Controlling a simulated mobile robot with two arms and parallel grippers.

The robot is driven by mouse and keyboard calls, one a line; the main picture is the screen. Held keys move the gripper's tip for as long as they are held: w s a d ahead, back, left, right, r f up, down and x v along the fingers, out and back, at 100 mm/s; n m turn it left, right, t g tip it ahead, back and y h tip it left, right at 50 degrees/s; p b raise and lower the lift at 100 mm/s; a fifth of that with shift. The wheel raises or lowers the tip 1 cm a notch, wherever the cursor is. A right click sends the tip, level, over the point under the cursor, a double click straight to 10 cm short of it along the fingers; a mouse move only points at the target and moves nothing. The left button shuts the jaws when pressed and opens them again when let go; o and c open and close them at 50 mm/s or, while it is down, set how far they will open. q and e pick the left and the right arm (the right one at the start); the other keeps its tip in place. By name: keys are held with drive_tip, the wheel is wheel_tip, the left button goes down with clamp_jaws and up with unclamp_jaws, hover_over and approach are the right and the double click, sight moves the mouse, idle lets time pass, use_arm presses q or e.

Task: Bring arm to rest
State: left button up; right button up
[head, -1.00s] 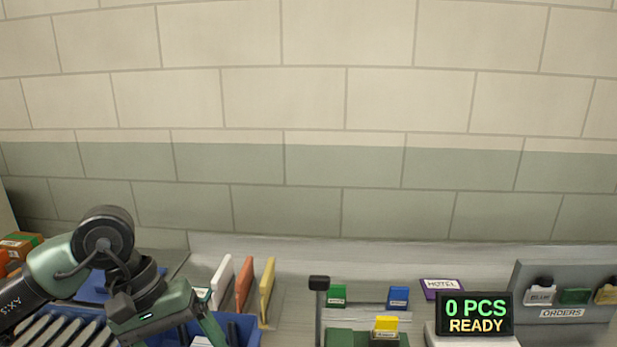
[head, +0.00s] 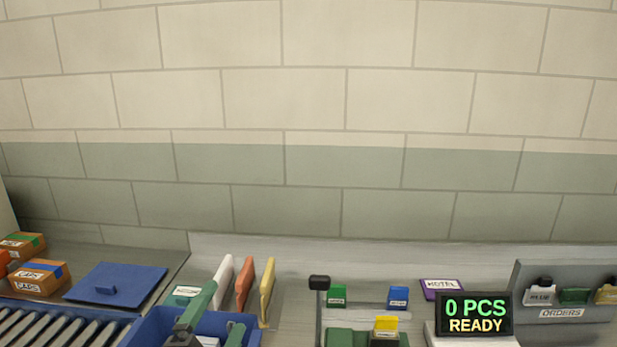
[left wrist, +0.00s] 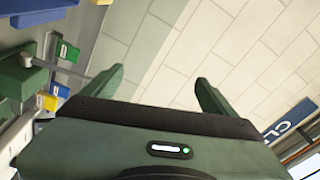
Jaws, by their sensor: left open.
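My left gripper (head: 212,306) shows as green finger parts low in the head view, in front of the blue bin (head: 150,328). The rest of that arm is below the picture edge. In the left wrist view the two green fingers of the left gripper (left wrist: 160,77) stand apart with nothing between them, and the block wall is behind them. My right gripper is in neither view.
White, orange and yellow dividers (head: 244,284) stand behind the bin. A roller conveyor (head: 60,328), blue lid (head: 118,284) and boxes (head: 38,276) are left. A display (head: 474,315) reading 0 PCS READY and an orders rack (head: 562,285) are right.

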use_arm(q)
drive_tip(key=s+a+f+n+g+y, duration=0.2)
drive_tip(key=s+a+f+n+g, duration=0.15)
drive_tip(key=f, duration=0.55)
drive_tip(key=s+a+f+n+g+y, duration=0.1)
drive_tip(key=s+a+f+n+g, duration=0.1)
drive_tip(key=s+f+n+g, duration=0.9)
drive_tip(key=s+f, duration=0.75)
drive_tip(key=s, duration=0.4)
wheel_tip(320, 180, down, 28)
drive_tip(key=s+g+b, duration=0.1)
drive_tip(key=g+b, duration=0.1)
drive_tip(key=s+a+f+g+b, duration=0.1)
drive_tip(key=s+a+f+b, duration=0.1)
drive_tip(key=s+f, duration=1.5)
drive_tip(key=shift+s+a+f+m, duration=0.15)
drive_tip(key=shift+a+f+m, duration=0.35)
drive_tip(key=shift+f, duration=0.1)
